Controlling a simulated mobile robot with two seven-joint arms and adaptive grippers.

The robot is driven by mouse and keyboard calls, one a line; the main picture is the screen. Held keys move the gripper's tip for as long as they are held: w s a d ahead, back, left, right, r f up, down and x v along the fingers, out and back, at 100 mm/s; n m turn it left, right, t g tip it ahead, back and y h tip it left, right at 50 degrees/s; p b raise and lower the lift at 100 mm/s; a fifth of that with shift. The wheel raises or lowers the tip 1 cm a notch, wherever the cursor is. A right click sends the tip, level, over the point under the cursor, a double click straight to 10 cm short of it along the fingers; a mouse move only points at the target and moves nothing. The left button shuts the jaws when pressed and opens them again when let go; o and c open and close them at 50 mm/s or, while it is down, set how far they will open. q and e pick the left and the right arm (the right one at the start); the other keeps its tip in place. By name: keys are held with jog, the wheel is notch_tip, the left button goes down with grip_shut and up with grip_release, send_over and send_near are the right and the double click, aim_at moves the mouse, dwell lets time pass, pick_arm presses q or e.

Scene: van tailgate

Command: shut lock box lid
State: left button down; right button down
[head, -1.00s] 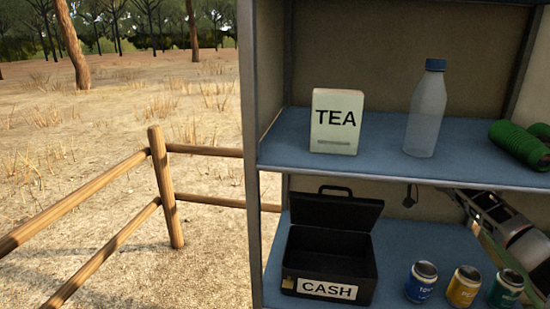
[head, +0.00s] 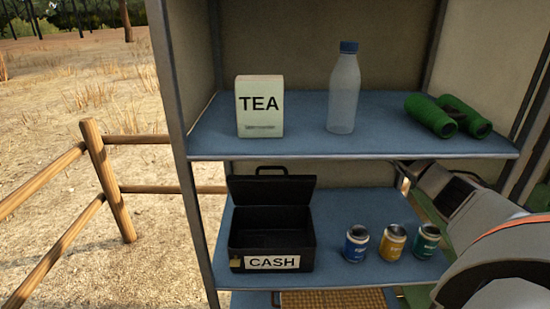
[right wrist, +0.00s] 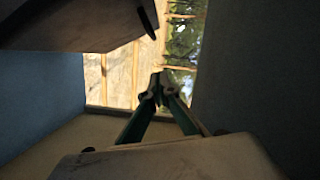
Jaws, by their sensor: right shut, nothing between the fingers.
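The black lock box (head: 271,262), labelled CASH, stands on the middle shelf in the head view. Its lid (head: 271,190) is open, tilted up at the back, with a handle on its top edge. A brass padlock (head: 236,262) shows at the front left corner. My right arm comes in at the right of the head view, well right of the box. My right gripper shows in the right wrist view (right wrist: 165,82), its fingertips together and empty. I cannot make out the lock box in that view. My left gripper is in neither view.
Blue, yellow and green cans (head: 393,242) stand right of the box, between it and my right arm. A woven item (head: 333,300) lies below.

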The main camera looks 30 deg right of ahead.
aim_at(272, 186)
jog(key=s+a+f, duration=0.1)
jog(key=s+a, duration=0.1)
jog(key=a, duration=0.3)
jog(key=shift+a+f+b, duration=0.25)
jog(key=shift+f+b, duration=0.05)
jog(key=shift+b, duration=0.05)
dwell(0.3)
